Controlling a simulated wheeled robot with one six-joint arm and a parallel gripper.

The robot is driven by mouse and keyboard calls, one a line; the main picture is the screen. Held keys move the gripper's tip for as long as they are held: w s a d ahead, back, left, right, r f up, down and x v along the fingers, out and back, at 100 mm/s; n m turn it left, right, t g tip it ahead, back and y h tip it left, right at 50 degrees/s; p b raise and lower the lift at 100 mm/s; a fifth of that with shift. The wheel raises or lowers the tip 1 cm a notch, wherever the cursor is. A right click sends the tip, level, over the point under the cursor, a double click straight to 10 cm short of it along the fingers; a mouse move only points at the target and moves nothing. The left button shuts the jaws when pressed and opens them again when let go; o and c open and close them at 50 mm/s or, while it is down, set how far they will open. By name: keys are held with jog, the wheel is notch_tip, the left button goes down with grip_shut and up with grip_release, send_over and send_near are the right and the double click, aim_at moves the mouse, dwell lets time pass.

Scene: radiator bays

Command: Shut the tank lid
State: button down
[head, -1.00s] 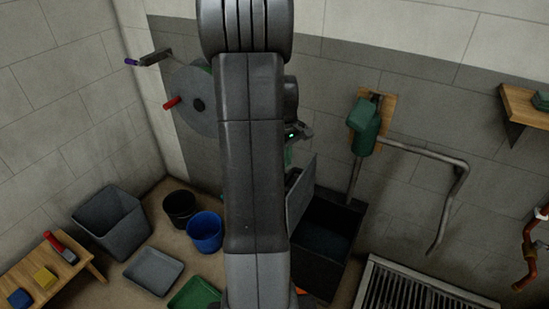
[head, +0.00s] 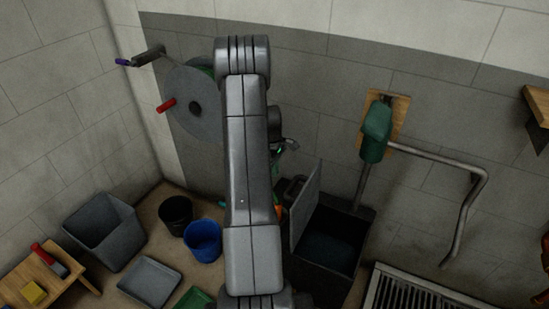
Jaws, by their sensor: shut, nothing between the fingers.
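The tank (head: 352,252) is a dark open-topped box on the floor against the wall, right of my arm. Its grey lid (head: 307,207) stands steeply up along the tank's left side, so the tank is open and its dark inside shows. My gripper (head: 288,147) shows only in part, behind my arm, with a small green light. It is above and left of the lid, apart from it in the picture. It is shut and empty; its fingertips are mostly hidden. A dark loop-shaped part (head: 292,188) shows just left of the lid.
A radiator (head: 415,290) lies at the front right. A blue bucket (head: 203,241) and black bucket (head: 175,215) stand left. A grey reel (head: 190,100) hangs behind.

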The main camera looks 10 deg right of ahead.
jog(key=s+d+f, duration=0.1)
jog(key=s+d+f+p, duration=0.1)
jog(key=d+f, duration=0.1)
jog(key=shift+s+d, duration=0.2)
jog(key=shift+d, duration=0.05)
jog(key=shift+r, duration=0.1)
